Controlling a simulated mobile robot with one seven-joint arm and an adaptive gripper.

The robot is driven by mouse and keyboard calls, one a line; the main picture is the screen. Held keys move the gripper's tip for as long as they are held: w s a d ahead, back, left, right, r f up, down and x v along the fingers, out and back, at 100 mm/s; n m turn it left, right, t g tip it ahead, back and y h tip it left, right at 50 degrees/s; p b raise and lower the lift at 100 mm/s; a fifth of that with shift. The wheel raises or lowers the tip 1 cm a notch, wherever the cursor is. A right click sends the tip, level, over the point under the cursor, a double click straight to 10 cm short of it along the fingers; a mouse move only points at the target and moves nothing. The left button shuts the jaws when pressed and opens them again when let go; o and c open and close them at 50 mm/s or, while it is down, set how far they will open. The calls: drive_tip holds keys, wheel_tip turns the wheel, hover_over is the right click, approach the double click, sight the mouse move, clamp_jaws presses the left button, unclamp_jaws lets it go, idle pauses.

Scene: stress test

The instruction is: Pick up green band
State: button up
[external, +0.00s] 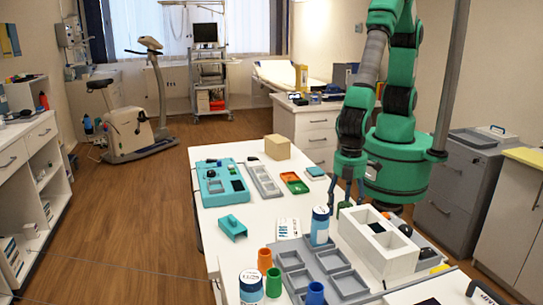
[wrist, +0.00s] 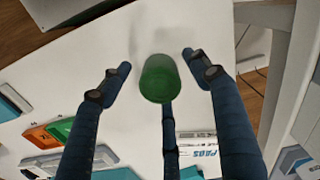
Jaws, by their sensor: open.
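A green, round, band-like piece (wrist: 160,80) stands on the white table between my fingers in the wrist view. In the external view a bit of green (external: 343,206) shows at my fingertips, mostly hidden by them. My gripper (external: 347,197) points down at the table behind the white two-hole box. Its dark blue fingers (wrist: 155,68) are spread, one on each side of the green piece and one below it in the wrist view. A gap shows between the side fingers and the piece.
A white two-hole box (external: 398,262) and a blue-labelled jar (external: 320,226) stand close to my gripper. Orange and green trays (external: 294,183) lie farther back. A grey compartment tray (external: 343,286) and coloured cups (external: 264,260) are in front. Bare white table (external: 262,222) lies to the left.

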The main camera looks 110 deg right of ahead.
sight(346, 204)
idle(0.3)
drive_tip(key=c, duration=1.2)
drive_tip(key=shift+c, duration=0.2)
drive_tip(key=shift+r, duration=0.1)
drive_tip(key=shift+r, duration=0.45)
wheel_tip(346, 204, up, 3)
drive_tip(key=shift+s+d+f+p, duration=0.1)
drive_tip(key=shift+p, duration=0.6)
drive_tip(key=s+d+r+p, duration=0.1)
drive_tip(key=s+d+p, duration=0.1)
drive_tip(key=s+d, duration=0.7)
drive_tip(key=s, duration=0.3)
drive_tip(key=shift+s, duration=0.4)
